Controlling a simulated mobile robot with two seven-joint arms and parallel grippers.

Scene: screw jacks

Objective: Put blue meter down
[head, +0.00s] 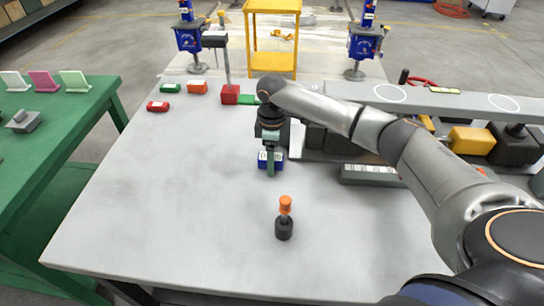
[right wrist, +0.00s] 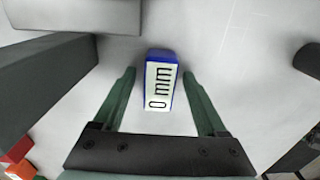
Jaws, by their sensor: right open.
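The blue meter (head: 264,161) stands on the grey table (head: 150,200) near its middle. In the right wrist view the blue meter (right wrist: 161,84) shows a white face reading "0 mm". My right gripper (head: 271,165) is directly at the meter. Its two green fingers (right wrist: 160,95) are apart, one on each side of the meter, with visible gaps, so it is open and not holding it. In the head view the fingers hide part of the meter. My left gripper is not in view.
Red and green blocks (head: 197,87) and a red-based post (head: 230,95) are at the back left. A grey shelf unit (head: 440,105) is at the right.

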